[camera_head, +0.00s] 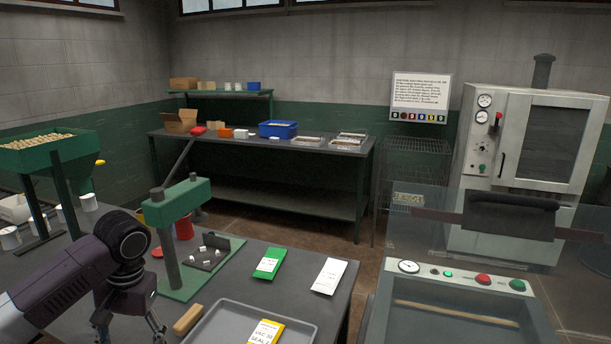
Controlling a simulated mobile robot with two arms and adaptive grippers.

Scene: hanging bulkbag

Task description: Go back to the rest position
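My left gripper (128,328) hangs at the bottom left, pointing down over the near table. Its two dark fingers are spread apart with nothing seen between them, and their tips are close to the lower picture edge. It is left of the grey tray (222,318) and in front of the green press stand (180,240). My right gripper is not in view.
A wooden-handled item (188,319) lies beside the tray, which holds a yellow packet (266,333). A green packet (269,263) and a white packet (329,276) lie behind. A machine with a clear lid (463,283) stands right. Floor shows between.

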